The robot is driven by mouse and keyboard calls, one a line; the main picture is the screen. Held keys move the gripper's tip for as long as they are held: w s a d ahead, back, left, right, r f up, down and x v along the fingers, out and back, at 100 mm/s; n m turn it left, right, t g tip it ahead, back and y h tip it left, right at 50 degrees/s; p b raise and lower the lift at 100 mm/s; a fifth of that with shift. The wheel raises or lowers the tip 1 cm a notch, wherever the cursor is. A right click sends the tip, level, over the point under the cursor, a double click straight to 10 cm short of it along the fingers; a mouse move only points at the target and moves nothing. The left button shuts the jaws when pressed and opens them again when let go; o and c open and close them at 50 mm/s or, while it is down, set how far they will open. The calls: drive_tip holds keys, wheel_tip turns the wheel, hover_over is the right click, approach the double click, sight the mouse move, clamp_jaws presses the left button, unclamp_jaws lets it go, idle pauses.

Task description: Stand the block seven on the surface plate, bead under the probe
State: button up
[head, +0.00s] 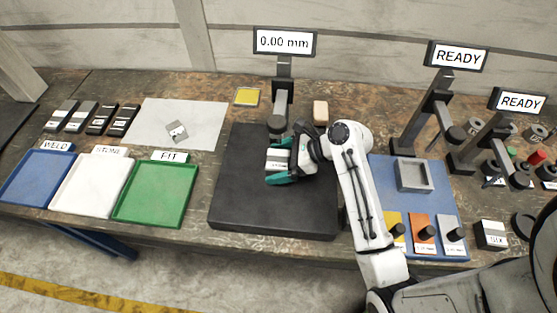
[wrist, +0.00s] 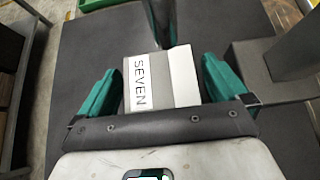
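The block seven (wrist: 138,85) is on the black surface plate (head: 245,205), with its SEVEN label and a paler half facing the wrist camera. It also shows in the head view (head: 277,160). My gripper (wrist: 162,75) has its green fingers on either side of the block. The left finger is very close to it and a narrow gap seems to show at the right finger. The dark probe (wrist: 162,20) is just beyond the block's far edge in the wrist view. In the head view the probe (head: 277,124) hangs from its stand. I cannot make out the bead.
The display (head: 285,42) above the probe stand reads 0.00 mm. Blue, white and green trays (head: 152,222) are at the left. A blue mat (head: 385,172) with a grey tray (head: 413,190) is right of my arm. Two READY stands (head: 436,105) rise at the right.

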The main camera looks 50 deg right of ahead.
drive_tip(key=shift+r, duration=0.1)
drive_tip(key=v, duration=1.2)
